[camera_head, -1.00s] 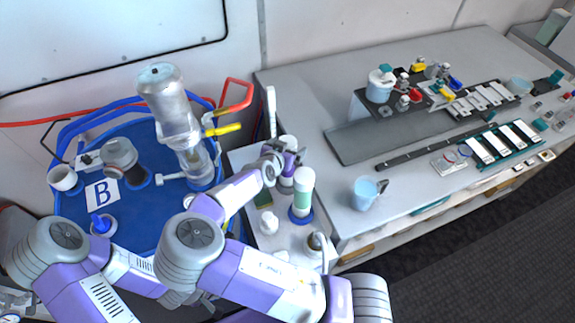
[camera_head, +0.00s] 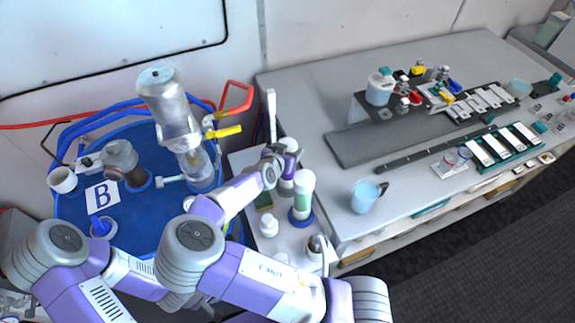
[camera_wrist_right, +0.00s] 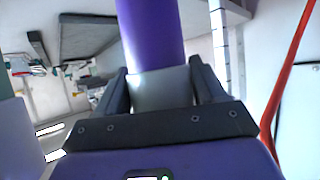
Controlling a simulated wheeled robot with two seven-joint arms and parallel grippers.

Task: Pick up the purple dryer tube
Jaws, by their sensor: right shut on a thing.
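The purple dryer tube (camera_head: 287,172) has a white top and stands upright beside the green-and-white tube (camera_head: 302,194) on the small bench at the centre of the head view. My right gripper (camera_head: 280,152) is at its upper part. In the right wrist view the purple tube (camera_wrist_right: 150,35) runs up from between the two dark fingers (camera_wrist_right: 160,85), with a pale grey section between them. The fingers are shut on it. I cannot tell whether its lower end is clear of its seat. My left gripper is not in view.
The green-and-white tube stands close to the right of the purple tube. A glass column (camera_head: 175,115) with a yellow handle (camera_head: 224,131) rises from the blue drum (camera_head: 135,208) at left. A light-blue mug (camera_head: 365,196) stands on the grey counter (camera_head: 300,100).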

